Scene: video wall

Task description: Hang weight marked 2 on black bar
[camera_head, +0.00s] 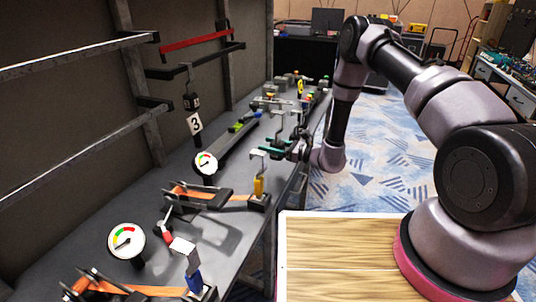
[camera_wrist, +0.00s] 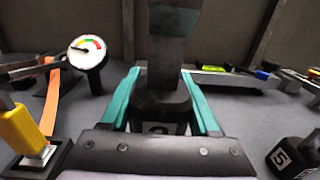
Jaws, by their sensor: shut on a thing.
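My gripper (camera_head: 276,149) has teal fingers and is low over the grey workbench, right of centre in the head view. In the wrist view my gripper (camera_wrist: 162,100) is shut around a dark weight (camera_wrist: 160,112) with a wide grey upper part standing upright. A pale label low on this weight is mostly hidden, so its number is hard to read. The black bar (camera_head: 215,58) is mounted on the rack at the upper left, away from my gripper. A weight marked 3 (camera_head: 194,123) hangs below it on a hook.
A red bar (camera_head: 195,41) is above the black bar. A weight marked 5 (camera_wrist: 292,157) stands at the right in the wrist view. Gauges (camera_head: 126,241) (camera_head: 205,163), orange-strapped devices (camera_head: 205,195) and a yellow handle (camera_head: 258,186) crowd the bench (camera_head: 120,203).

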